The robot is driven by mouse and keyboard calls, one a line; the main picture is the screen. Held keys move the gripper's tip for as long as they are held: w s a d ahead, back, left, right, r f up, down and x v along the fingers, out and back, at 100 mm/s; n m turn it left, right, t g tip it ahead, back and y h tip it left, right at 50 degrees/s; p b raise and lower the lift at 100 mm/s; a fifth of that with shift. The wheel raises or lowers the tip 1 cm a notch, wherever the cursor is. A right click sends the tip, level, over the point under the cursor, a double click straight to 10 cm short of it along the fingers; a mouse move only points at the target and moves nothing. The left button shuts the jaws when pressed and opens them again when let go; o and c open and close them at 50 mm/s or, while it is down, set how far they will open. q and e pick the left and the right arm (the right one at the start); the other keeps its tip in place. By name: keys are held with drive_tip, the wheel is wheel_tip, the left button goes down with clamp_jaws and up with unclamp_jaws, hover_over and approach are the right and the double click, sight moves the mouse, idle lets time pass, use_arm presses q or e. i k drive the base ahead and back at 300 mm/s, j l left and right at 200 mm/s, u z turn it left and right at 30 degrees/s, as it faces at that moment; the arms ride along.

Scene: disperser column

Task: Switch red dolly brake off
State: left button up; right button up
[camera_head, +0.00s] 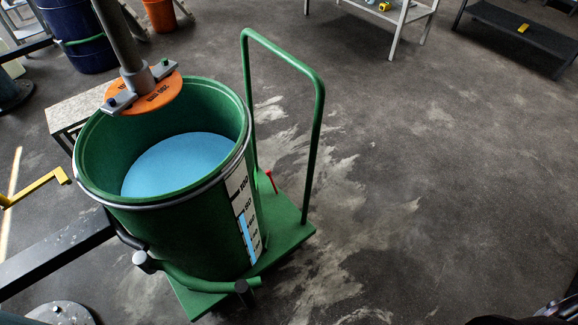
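The red dolly brake (271,181) is a small red lever on the deck of the green dolly (290,243), near the foot of the tall green push handle (319,130). It appears to stand up at a tilt; its lower end is too small to make out. A large green drum (180,240) with blue liquid inside stands on the dolly, left of the brake. Neither of my grippers can be made out in the head view.
An orange disc (158,93) on a grey shaft hangs over the drum. A yellow bar (40,185) and a dark beam (60,258) lie at left. A blue barrel (78,45) stands at the back left. The floor right of the dolly is clear.

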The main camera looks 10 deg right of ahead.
sight(269, 172)
drive_tip(key=l, duration=0.1)
drive_tip(key=u, duration=0.35)
drive_tip(key=l+u, duration=0.15)
drive_tip(key=u, duration=0.2)
drive_tip(key=i+l+u, duration=0.1)
drive_tip(key=u, duration=0.3)
drive_tip(key=l+u, duration=0.25)
drive_tip(key=l, duration=0.3)
drive_tip(key=l+u, duration=0.3)
drive_tip(key=l, duration=0.25)
drive_tip(key=k+l+u, duration=0.1)
drive_tip(key=l+u, duration=0.15)
drive_tip(key=l, duration=0.25)
drive_tip(key=k+l+u, duration=0.1)
drive_tip(key=l+u, duration=0.2)
drive_tip(key=l, duration=0.25)
drive_tip(key=k+l, duration=0.1)
drive_tip(key=l, duration=0.25)
drive_tip(key=k+l, duration=0.1)
drive_tip(key=l, duration=0.3)
drive_tip(key=k+l, duration=0.15)
drive_tip(key=l, duration=0.2)
drive_tip(key=k+l, duration=0.1)
drive_tip(key=l, duration=0.25)
